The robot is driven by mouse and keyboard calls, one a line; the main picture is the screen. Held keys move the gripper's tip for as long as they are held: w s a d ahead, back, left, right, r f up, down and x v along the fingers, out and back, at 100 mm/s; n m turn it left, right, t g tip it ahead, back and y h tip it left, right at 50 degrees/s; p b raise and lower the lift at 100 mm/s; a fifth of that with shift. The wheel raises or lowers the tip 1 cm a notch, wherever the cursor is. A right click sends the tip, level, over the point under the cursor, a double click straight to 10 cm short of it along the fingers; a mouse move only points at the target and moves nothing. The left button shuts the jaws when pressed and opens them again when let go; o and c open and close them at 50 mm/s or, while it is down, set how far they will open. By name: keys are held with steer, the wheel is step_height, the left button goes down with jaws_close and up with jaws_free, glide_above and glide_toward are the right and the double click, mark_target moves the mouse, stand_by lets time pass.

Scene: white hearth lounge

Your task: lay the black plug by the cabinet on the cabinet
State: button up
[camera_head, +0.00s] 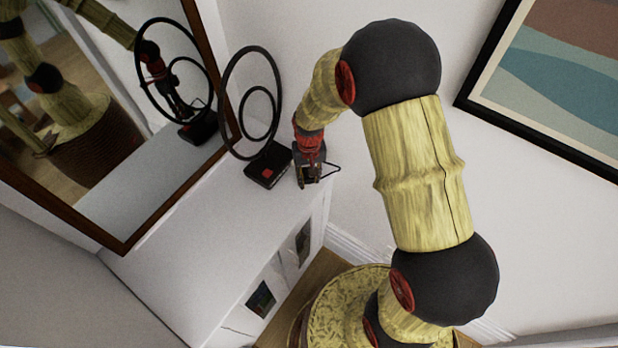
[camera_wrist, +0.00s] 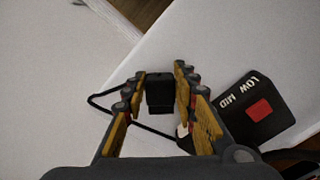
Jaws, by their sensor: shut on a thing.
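The black plug (camera_wrist: 160,92) is between the two fingers of my gripper (camera_wrist: 165,98) in the wrist view, and they are shut on it. A thin black cable loops out to the left of it and back beneath the fingers. In the head view my gripper (camera_head: 309,180) points down at the back right end of the white cabinet (camera_head: 200,235), close to its edge by the wall. The cabinet top also shows in the wrist view (camera_wrist: 235,40). I cannot tell whether the plug touches the top.
A black ring-shaped appliance (camera_head: 268,168) with a red switch stands on the cabinet just left of my gripper. Its base, marked LOW and MID, shows in the wrist view (camera_wrist: 250,108). A framed mirror (camera_head: 125,235) is behind. The cabinet's front left top is clear.

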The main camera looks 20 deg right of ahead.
steer(key=shift+f, duration=0.1)
steer(key=o, duration=1.2)
steer(key=shift+c, duration=0.2)
steer(key=s+r+t+p, duration=0.1)
steer(key=s+r, duration=0.2)
steer(key=r, duration=1.1)
steer(key=s+r+t+p, duration=0.15)
steer(key=s+r, duration=0.25)
steer(key=r, duration=1)
steer(key=s+r+n+t, duration=0.1)
steer(key=s+r+t, duration=0.2)
steer(key=s+r, duration=0.5)
steer(key=s, duration=0.5)
steer(key=shift+s+r+n, duration=0.3)
steer(key=shift+s+n, duration=0.05)
steer(key=shift+n, duration=0.05)
